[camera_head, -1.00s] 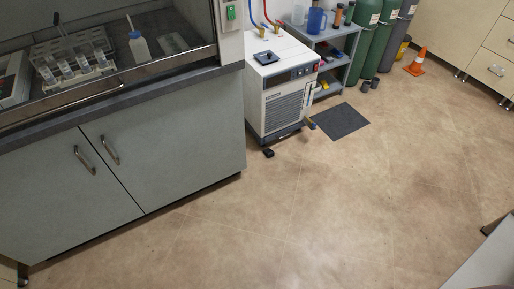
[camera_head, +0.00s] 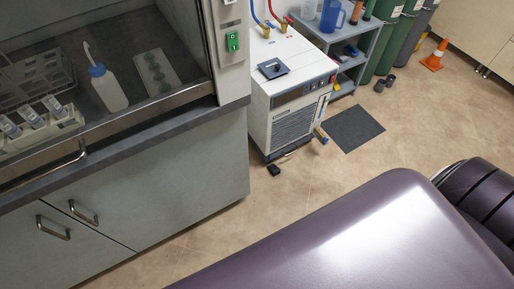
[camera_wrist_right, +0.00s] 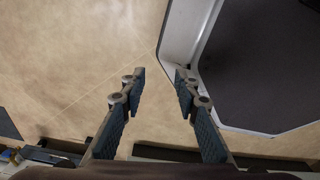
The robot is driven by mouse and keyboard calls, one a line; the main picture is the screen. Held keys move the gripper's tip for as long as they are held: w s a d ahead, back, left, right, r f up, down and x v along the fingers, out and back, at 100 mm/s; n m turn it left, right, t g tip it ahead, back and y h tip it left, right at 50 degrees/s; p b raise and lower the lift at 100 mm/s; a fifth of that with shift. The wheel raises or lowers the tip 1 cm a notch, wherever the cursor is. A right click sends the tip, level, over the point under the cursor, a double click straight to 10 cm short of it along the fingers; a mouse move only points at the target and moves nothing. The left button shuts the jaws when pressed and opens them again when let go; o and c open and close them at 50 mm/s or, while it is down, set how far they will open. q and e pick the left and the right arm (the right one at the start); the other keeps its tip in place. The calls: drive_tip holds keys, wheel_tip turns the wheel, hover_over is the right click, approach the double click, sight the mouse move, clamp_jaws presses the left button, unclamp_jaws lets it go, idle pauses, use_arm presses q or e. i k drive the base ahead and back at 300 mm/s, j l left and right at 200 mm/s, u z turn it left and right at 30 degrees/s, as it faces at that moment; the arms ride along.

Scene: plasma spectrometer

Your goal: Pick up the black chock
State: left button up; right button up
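The black chock (camera_head: 273,170) is a small dark block on the tan floor in the head view. It lies just in front of the lower front corner of the white chiller (camera_head: 290,112), close to the chiller's base. My right gripper (camera_wrist_right: 159,82) is open and empty in the right wrist view, with bare floor between and beyond its fingers. The chock cannot be made out in that view. In the head view my purple right arm fills the lower right, and its gripper does not show. My left gripper is in neither view.
A fume hood cabinet (camera_head: 175,185) stands left of the chiller. A dark floor mat (camera_head: 353,128) lies right of it, with a grey shelf cart (camera_head: 347,66) behind. Gas cylinders (camera_head: 405,38) and an orange cone (camera_head: 434,56) are farther back. Floor before the chock is clear.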

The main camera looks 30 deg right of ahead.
sight(274, 169)
drive_tip(key=l+u, duration=0.25)
drive_tip(key=l, duration=0.35)
drive_tip(key=l+u, duration=0.25)
drive_tip(key=l, duration=0.4)
drive_tip(key=l+u, duration=0.25)
drive_tip(key=l, duration=0.4)
drive_tip(key=k+l+u, duration=0.25)
drive_tip(key=l, duration=0.35)
drive_tip(key=i, duration=0.1)
